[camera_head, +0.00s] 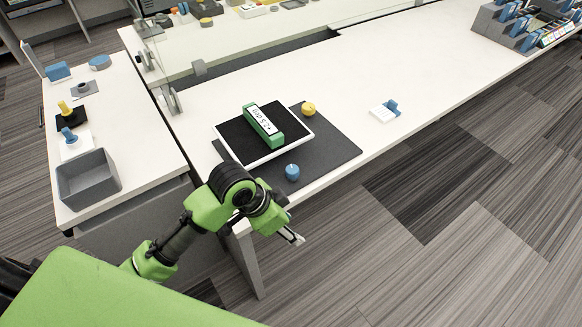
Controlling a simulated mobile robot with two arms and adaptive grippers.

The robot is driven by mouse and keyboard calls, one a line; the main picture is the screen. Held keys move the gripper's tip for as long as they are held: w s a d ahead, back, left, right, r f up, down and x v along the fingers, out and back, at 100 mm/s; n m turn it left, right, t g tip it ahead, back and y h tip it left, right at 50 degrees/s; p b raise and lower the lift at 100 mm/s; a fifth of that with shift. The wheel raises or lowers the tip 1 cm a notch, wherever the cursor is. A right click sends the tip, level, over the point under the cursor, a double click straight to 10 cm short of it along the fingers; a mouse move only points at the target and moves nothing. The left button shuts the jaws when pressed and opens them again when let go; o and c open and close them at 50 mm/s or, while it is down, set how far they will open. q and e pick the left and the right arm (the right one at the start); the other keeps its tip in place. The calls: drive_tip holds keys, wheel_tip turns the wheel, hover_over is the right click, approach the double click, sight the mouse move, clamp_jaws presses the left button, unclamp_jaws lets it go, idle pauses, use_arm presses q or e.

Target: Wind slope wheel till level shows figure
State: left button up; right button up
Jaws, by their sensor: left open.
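A green level (263,125) with a white display lies on a black tilting plate (236,143) with a white rim. The display's figure is small and turned; it looks like about +2.5 deg, but I cannot read it surely. A blue knob (292,171) stands at the front of the dark mat (331,151), and a yellow knob (309,109) stands behind the plate's right side. I cannot tell which one is the slope wheel. My left gripper (293,238) is open and empty, just off the table's front edge, in front of the blue knob and touching nothing. My right gripper is out of view.
A small white block with a blue part (384,111) sits to the right on the white table (420,60). A grey bin (88,180) stands on the left side table. A clear screen (215,50) runs along the back. The table right of the mat is mostly clear.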

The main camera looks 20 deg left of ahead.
use_arm(q)
drive_tip(key=w+a+r+m, duration=0.2)
drive_tip(key=w+a+r, duration=0.1)
drive_tip(key=w+r, duration=0.3)
approach(293, 169)
drive_tip(key=shift+m+g, duration=0.4)
drive_tip(key=x, duration=0.8)
drive_tip(key=shift+w+f, duration=0.3)
drive_tip(key=c, duration=1.1)
drive_tip(key=shift+r+p, duration=0.2)
drive_tip(key=shift+p, duration=0.6)
drive_tip(key=n+t+y+p, duration=0.1)
drive_tip(key=n+p, duration=0.3)
drive_tip(key=p, duration=0.4)
drive_tip(key=shift+s+d+r+n, duration=0.1)
drive_tip(key=shift+n, duration=0.2)
drive_tip(key=shift+f+n+t+p, duration=0.2)
drive_tip(key=shift+n+t+p, duration=0.15)
drive_tip(key=shift+n, duration=0.15)
